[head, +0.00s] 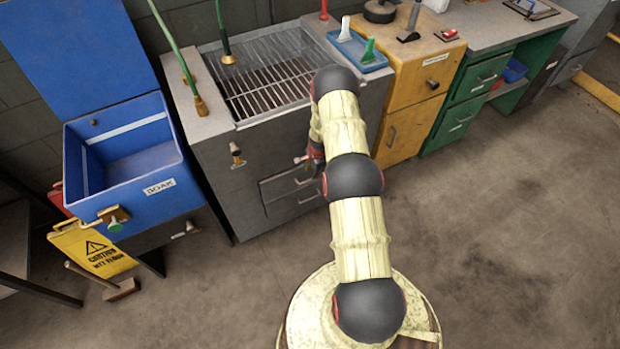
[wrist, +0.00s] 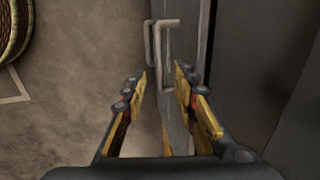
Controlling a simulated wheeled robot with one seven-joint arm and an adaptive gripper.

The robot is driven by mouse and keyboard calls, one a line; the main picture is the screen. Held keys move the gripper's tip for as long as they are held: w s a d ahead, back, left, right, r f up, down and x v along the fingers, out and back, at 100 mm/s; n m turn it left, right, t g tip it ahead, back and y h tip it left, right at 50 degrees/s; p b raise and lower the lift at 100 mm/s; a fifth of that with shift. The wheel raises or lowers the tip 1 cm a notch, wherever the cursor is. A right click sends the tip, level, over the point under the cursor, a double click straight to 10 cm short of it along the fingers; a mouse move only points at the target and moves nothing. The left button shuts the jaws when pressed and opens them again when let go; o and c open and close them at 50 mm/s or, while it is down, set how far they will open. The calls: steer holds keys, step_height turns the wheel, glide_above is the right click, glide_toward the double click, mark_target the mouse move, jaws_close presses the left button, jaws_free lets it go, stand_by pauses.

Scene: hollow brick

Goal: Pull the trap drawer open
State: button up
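The grey cabinet (head: 225,160) under the grated sink has two grey drawers low on its front, an upper one (head: 280,184) and a lower one (head: 285,206), each with a bar handle. I see no readable label saying which is the trap drawer. My gripper (head: 312,160) is in front of the cabinet near the upper drawer, partly hidden by my arm. In the wrist view my gripper (wrist: 160,72) is open and empty. A metal bar handle (wrist: 153,43) on a grey front lies just beyond the fingertips, roughly in line with the gap. I see no contact.
A blue soak bin (head: 125,205) and a yellow wet-floor sign (head: 92,248) stand left of the cabinet. A wooden cabinet (head: 412,105) and green drawers (head: 468,105) stand to the right. The floor (head: 500,230) in front is clear.

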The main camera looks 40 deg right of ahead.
mark_target(311, 179)
steer(key=f, duration=0.2)
steer(key=f+b, duration=0.1)
steer(key=f, duration=0.1)
steer(key=w+f+b, duration=0.1)
steer(key=f, duration=0.1)
steer(key=shift+w+d+f, duration=0.1)
steer(key=shift+f, duration=0.2)
steer(key=shift+c, duration=0.8)
jaws_close()
